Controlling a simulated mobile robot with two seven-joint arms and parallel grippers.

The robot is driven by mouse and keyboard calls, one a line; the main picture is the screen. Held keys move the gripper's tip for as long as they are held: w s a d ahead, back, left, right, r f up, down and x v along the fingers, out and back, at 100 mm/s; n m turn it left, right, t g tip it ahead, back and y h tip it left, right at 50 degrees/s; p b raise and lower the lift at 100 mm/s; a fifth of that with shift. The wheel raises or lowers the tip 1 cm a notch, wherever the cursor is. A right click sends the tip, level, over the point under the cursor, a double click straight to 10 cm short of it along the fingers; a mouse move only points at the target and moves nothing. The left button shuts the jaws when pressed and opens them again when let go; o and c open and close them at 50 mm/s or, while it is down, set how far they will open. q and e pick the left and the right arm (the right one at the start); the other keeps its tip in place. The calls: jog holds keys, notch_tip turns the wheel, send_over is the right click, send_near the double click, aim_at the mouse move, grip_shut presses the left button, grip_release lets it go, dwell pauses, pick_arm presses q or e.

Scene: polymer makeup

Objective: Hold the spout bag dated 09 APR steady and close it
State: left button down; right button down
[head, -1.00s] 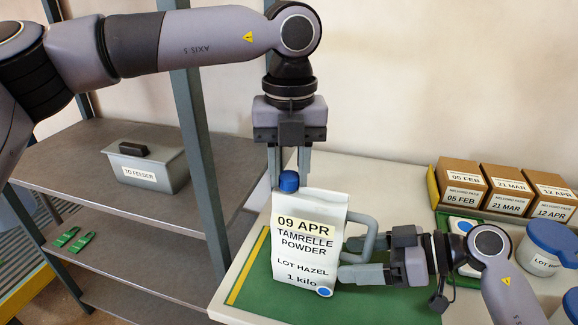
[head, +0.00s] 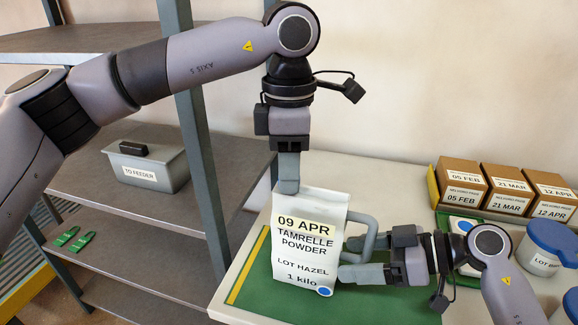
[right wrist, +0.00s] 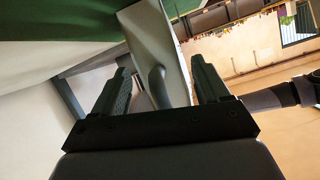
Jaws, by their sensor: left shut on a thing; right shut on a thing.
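The white spout bag (head: 309,235) labelled 09 APR, Tamrelle Powder, stands upright on a green mat (head: 400,303). It has a grey handle (head: 371,232) on its right side and a blue dot low on its front. My left gripper (head: 288,187) points straight down onto the bag's top left corner, shut on the blue cap; its fingers hide the cap. My right gripper (head: 352,258) comes in level from the right and is shut on the bag at its handle side. In the right wrist view the bag (right wrist: 152,40) and its handle (right wrist: 158,85) show between the fingers.
Cartons (head: 509,188) with date labels stand at the back right. A white tub with a blue lid (head: 549,245) is at the right edge. Grey shelving (head: 100,190) with a TO FEEDER bin (head: 150,165) and green clips (head: 74,239) stands left.

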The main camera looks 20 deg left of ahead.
pick_arm(q)
jog(key=m, duration=0.5)
jog(key=shift+d, duration=0.1)
pick_arm(e)
jog(key=shift+s+f, duration=0.1)
jog(key=shift+f, duration=0.15)
pick_arm(q)
jog(key=m, duration=0.3)
jog(key=shift+m, duration=0.3)
jog(key=c, duration=0.7)
grip_release()
notch_tip(320, 180, up, 12)
jog(key=shift+w, duration=0.1)
pick_arm(e)
grip_release()
jog(key=shift+r, duration=0.1)
